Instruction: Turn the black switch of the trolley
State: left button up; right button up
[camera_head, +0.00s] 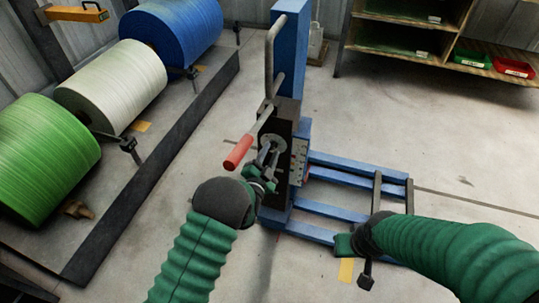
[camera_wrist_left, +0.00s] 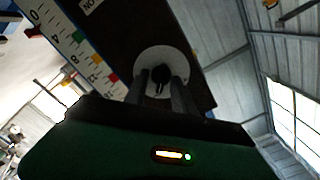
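The trolley has a blue mast (camera_head: 291,40), a blue base frame (camera_head: 345,167) and a dark panel on its side. In the left wrist view the black switch (camera_wrist_left: 160,75) sits at the middle of a pale round plate (camera_wrist_left: 150,60) on the dark panel. My left gripper (camera_head: 268,158) is at the plate in the head view. In the wrist view its two fingers (camera_wrist_left: 159,92) point at the plate, one on each side of the switch, with a gap between them. Whether they touch the switch is unclear. My right gripper (camera_head: 362,262) is low at the right, away from the trolley's panel; its fingers are not clear.
A red-gripped lever (camera_head: 238,152) sticks out left of my left gripper. Green (camera_head: 45,160), white (camera_head: 115,85) and blue (camera_head: 180,25) rolls lie on a rack at the left. Shelves with a red bin (camera_head: 513,68) stand at the back right. Open floor lies between.

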pick_arm(q)
jog(key=p+v, duration=0.5)
jog(key=v, duration=1.1)
jog(key=shift+s, duration=0.4)
jog(key=shift+a, duration=0.1)
jog(key=w+a+r+n+g+y, duration=0.2)
jog(key=a+n+g+y, duration=0.25)
jog(key=a+n, duration=0.2)
jog(key=s+a+r+n+g, duration=0.2)
jog(key=s+a+g, duration=0.1)
jog(key=s, duration=0.3)
jog(key=s+a+r+n+g+y, duration=0.1)
jog(key=s+a+n+g, duration=0.15)
jog(key=s, duration=0.35)
jog(key=s+a+r+n+g, duration=0.2)
jog(key=s+g, duration=0.2)
jog(key=s, duration=0.3)
notch_tip(320, 180, up, 28)
jog(key=p, duration=2.8)
jog(key=shift+s+a+g+p, duration=0.2)
jog(key=shift+s+g+p, duration=0.05)
jog(key=shift+g+p, duration=0.1)
